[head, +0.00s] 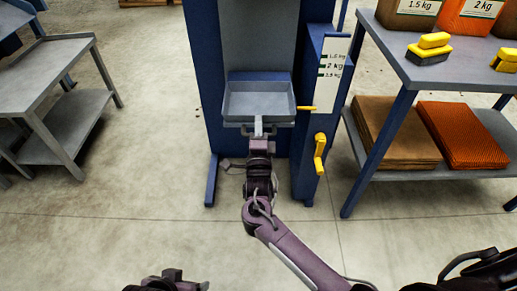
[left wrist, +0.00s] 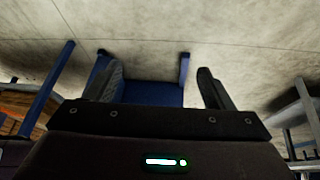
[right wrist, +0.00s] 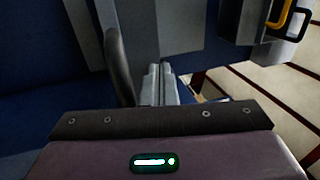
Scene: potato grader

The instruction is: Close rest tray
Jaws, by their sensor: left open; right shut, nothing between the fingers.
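A grey open-topped tray (head: 258,105) sits at the front of the blue grader (head: 211,80), between its uprights. I take it for the rest tray. How far it stands out is hard to tell. My right gripper (head: 259,134) is just below and in front of the tray's front edge, by a light grey piece under it. The right gripper is shut and holds nothing; contact with the tray is unclear. In the right wrist view a dark finger (right wrist: 120,66) stands close to grey metal. My left gripper (left wrist: 160,92) is open and empty, its fingers wide apart, low in front of the grader.
A shelf table (head: 398,62) with sacks and yellow brushes stands right. A grey table (head: 45,75) stands left. Floor between is clear.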

